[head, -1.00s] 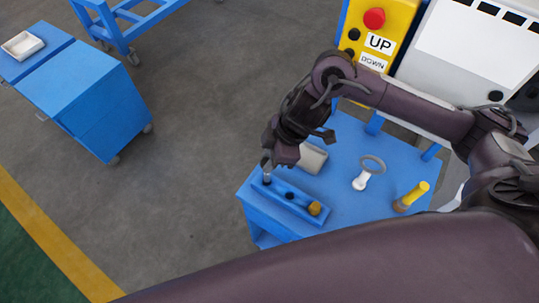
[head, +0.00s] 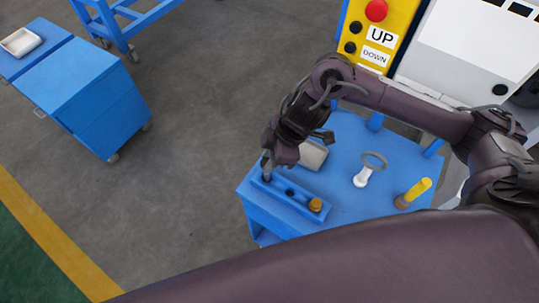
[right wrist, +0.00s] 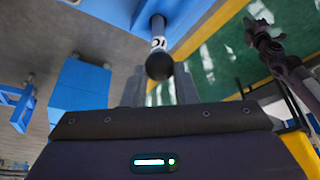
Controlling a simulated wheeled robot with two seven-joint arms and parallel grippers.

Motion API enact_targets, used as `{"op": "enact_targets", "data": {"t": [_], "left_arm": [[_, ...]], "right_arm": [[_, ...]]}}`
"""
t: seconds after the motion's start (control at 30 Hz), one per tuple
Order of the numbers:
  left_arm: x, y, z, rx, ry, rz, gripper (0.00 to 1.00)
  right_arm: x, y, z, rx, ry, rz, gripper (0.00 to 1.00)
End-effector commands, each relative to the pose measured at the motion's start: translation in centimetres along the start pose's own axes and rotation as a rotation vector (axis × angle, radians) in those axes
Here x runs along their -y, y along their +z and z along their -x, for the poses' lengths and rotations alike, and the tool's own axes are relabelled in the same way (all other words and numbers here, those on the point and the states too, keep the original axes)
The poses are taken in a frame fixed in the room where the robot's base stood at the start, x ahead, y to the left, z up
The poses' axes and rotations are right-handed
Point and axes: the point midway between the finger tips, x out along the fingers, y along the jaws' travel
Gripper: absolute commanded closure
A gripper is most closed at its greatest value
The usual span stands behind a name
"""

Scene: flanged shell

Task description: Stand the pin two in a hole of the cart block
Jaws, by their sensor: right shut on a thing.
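The cart block (head: 303,203) is a long blue bar with a row of holes near the front left corner of the blue cart top. My right gripper (head: 267,162) is above its left end, shut on pin two. Pin two (head: 266,172) is a grey upright shaft in the head view, its lower end at the left hole. The right wrist view shows its black ball head (right wrist: 159,66) and white label between the fingers. How deep it sits cannot be told. The middle hole (head: 290,192) looks empty. My left gripper (right wrist: 263,36) seems to show, small, in the right wrist view.
A yellow-brown knob (head: 315,205) sits at the block's right end. A pale tray (head: 313,155) lies behind the block. A white ring-topped part (head: 363,178) and a yellow-topped pin (head: 415,192) stand to the right. Open floor lies left of the cart.

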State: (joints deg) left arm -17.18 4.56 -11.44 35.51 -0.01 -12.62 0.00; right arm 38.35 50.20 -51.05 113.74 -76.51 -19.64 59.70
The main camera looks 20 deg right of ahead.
Motion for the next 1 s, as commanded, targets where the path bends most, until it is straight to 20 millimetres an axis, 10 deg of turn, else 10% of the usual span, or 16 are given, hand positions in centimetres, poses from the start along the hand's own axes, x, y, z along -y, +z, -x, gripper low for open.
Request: {"op": "enact_targets", "data": {"t": [0.63,0.67,0.7,1.0], "left_arm": [[0.0,0.1,-1.0,0.0,0.0,0.0,1.0],[0.0,0.1,-0.9,0.0,0.0,0.0,1.0],[0.0,0.1,-0.9,0.0,0.0,0.0,1.0],[0.0,0.1,-0.9,0.0,0.0,-0.001,1.0]], "right_arm": [[0.0,0.6,-1.6,0.0,-0.001,0.001,1.0],[0.0,0.6,-1.6,0.0,-0.001,0.001,0.73],[0.0,0.6,-1.5,0.0,0.0,0.001,0.68],[0.0,0.6,-1.5,0.0,0.0,0.001,0.49]]}}
